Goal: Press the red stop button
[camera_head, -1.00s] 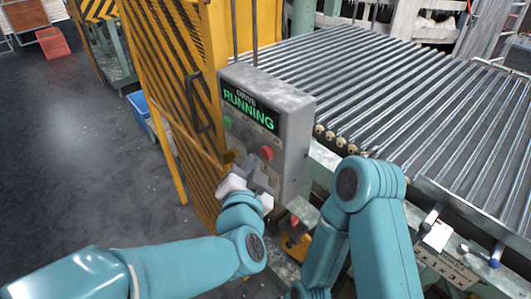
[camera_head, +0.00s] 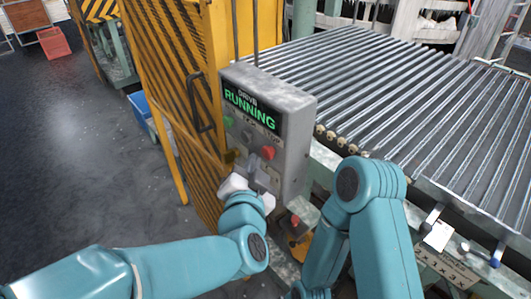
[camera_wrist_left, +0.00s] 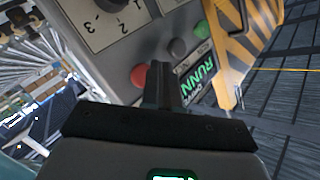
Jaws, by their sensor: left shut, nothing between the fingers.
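A grey control box (camera_head: 300,115) stands at the conveyor's near end, its lit green display (camera_head: 250,110) reading RUNNING. The round red stop button (camera_head: 268,153) is on its front face, at the right of the button row; it also shows in the left wrist view (camera_wrist_left: 138,75). My left gripper (camera_head: 253,160) is shut and empty, its fingertips in front of the box, just left of and slightly below the red button. In the left wrist view the shut fingers (camera_wrist_left: 161,68) appear right beside the button; whether they touch the panel I cannot tell. My right gripper is out of view.
A grey button (camera_wrist_left: 177,46) and a green button (camera_wrist_left: 203,28) share the row. A numbered dial (camera_wrist_left: 115,18) is on the same panel. A yellow guard (camera_head: 165,90) stands left of the box, and a roller conveyor (camera_head: 390,90) extends behind. Open floor (camera_head: 70,150) lies left.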

